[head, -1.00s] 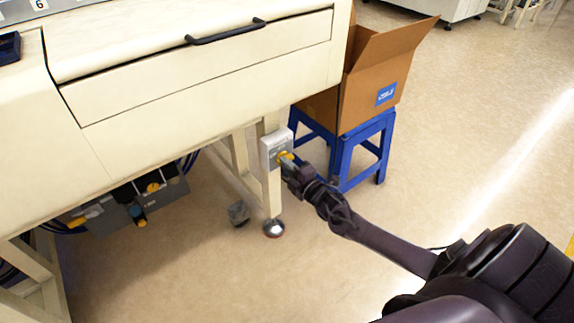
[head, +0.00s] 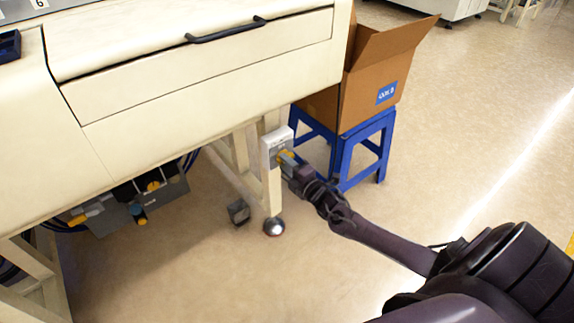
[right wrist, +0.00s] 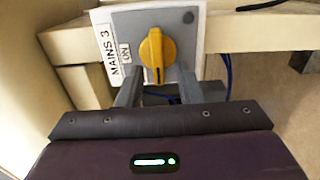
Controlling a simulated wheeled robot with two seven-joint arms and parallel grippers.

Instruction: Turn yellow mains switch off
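The yellow mains switch (right wrist: 153,55) is a rotary knob on a light grey box (right wrist: 194,18) fixed to the machine's leg. Its long grip stands nearly upright in the right wrist view, beside labels reading "MAINS 3" and "ON". In the head view the switch (head: 284,156) shows only in part behind my right gripper (head: 289,162). The right gripper (right wrist: 156,88) is open, its two grey fingers apart on either side of the knob's lower end. I cannot tell whether either finger touches it. My left gripper is not in view.
The cream machine (head: 200,90) with a black handle (head: 225,31) overhangs the switch. A blue stool (head: 343,160) carrying an open cardboard box (head: 365,85) stands close behind my right gripper. Grey units with yellow parts (head: 153,187) sit under the machine. Floor at right is clear.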

